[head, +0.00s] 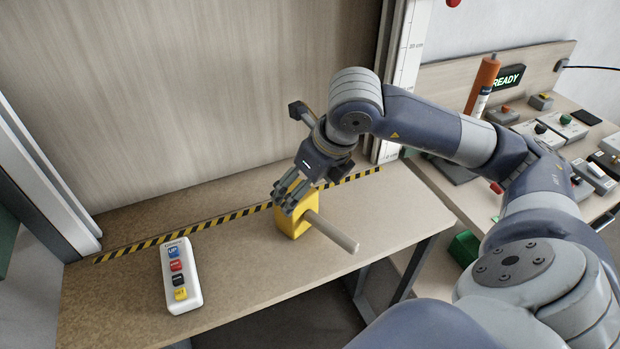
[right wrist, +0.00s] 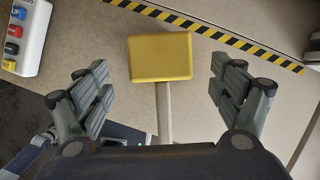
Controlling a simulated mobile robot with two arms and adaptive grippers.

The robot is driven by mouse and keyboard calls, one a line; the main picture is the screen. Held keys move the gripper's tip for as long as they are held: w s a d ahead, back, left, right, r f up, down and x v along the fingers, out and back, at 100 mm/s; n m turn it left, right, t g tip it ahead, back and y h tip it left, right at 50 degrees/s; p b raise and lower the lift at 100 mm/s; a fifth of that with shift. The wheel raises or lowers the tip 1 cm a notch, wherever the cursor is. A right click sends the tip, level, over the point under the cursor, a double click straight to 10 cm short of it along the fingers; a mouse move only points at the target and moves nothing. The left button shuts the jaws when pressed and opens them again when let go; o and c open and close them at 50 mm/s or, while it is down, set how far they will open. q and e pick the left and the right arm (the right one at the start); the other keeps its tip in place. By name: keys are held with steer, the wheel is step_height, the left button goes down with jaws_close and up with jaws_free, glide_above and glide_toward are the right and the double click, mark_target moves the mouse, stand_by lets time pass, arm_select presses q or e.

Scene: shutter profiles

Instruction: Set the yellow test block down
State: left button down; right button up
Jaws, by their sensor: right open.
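The yellow test block (head: 299,222) appears to rest on the wooden bench, just in front of the striped tape. A pale round handle (head: 335,232) sticks out from it toward the front right. My right gripper (head: 287,198) is above the block, its fingers partly covering it in the head view. In the right wrist view the block (right wrist: 160,57) lies between the lines of my open fingers (right wrist: 160,68), with a clear gap on both sides. Its handle (right wrist: 164,112) points back toward the palm. My left gripper is not in view.
A white control box (head: 181,276) with coloured buttons lies left on the bench (head: 240,255). Black-yellow tape (head: 190,232) runs along the shutter panel (head: 200,90) behind.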

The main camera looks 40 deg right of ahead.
mark_target(311, 213)
steer(key=v, duration=0.3)
steer(key=shift+r, duration=0.25)
stand_by(0.4)
